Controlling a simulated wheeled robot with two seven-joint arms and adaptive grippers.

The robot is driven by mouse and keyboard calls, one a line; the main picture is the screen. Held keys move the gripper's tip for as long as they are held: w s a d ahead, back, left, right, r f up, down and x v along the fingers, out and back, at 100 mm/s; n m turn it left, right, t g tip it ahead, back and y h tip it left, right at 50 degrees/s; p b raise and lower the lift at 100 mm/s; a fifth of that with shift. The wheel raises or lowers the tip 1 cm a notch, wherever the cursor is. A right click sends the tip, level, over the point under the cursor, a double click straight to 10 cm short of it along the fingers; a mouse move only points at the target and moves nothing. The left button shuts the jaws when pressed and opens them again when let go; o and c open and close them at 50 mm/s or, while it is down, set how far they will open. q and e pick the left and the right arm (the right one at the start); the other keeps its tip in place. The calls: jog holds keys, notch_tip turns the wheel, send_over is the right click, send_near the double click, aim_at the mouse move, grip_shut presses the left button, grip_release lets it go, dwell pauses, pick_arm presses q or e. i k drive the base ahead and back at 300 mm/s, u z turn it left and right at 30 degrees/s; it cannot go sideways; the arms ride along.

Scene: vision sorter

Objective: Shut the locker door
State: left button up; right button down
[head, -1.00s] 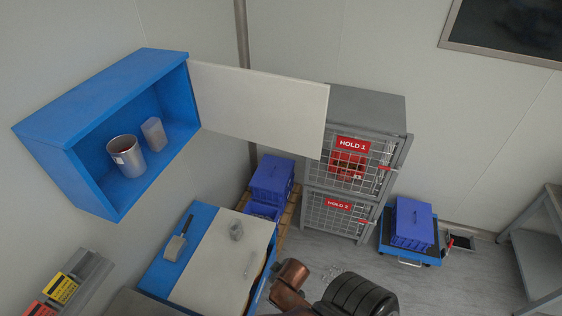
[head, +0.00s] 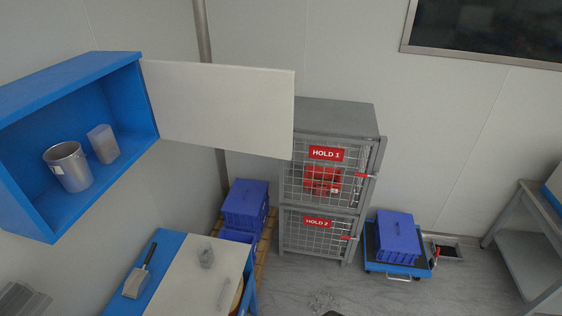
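A blue wall locker (head: 68,82) hangs at the left in the head view. Its white door (head: 220,106) stands wide open, swung out to the right from the locker's right side. Inside the locker are a metal cup (head: 68,166) and a smaller grey translucent container (head: 103,144). The door's free edge overlaps the front of the upper cage in the picture. Neither of my grippers shows in the head view, so nothing is seen touching the door.
Cages marked HOLD 1 (head: 327,153) and HOLD 2 (head: 318,222) stand behind. A blue crate (head: 397,238) sits on a cart to the right.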

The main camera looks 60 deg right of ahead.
aim_at(245, 110)
jog(key=k, duration=0.9)
jog(key=z, duration=1.25)
jog(key=i, duration=1.25)
